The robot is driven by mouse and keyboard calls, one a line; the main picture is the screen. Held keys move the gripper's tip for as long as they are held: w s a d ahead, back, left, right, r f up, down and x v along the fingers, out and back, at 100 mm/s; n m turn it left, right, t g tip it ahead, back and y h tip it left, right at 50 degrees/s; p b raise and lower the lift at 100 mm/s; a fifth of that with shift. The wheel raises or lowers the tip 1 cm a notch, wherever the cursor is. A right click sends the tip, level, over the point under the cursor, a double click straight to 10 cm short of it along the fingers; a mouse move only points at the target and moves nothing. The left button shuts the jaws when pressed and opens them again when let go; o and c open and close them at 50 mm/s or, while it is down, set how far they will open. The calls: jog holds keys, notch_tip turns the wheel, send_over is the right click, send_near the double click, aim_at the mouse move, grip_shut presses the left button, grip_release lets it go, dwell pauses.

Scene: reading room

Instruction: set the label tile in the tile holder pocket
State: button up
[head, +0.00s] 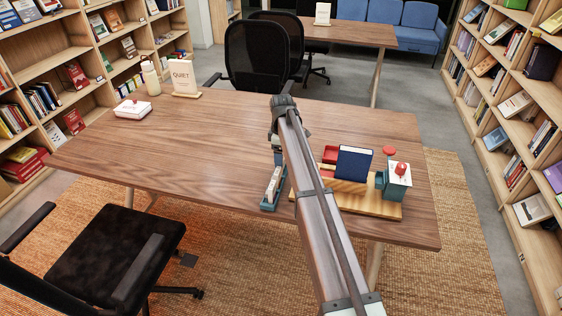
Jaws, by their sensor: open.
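My gripper (278,155) is at the far end of my arm, pointing down over the middle of the desk. It is small and partly hidden by the arm; its jaws are open, and I see nothing held. A white piece with a red knob (399,174) is at a teal block (381,181) on the right end of a wooden board (385,208). These look like the label tile and its holder, but I cannot tell surely, nor whether the tile sits in a pocket. My gripper is left of them and apart.
A teal stapler-like object (272,188) lies left of my arm. A white box (133,109) and QUIET sign (184,78) stand far left. The desk's left-middle (190,145) is clear.

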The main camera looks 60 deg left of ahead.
notch_tip(320, 180, up, 10)
jog(key=shift+w, duration=0.2)
dwell(0.7)
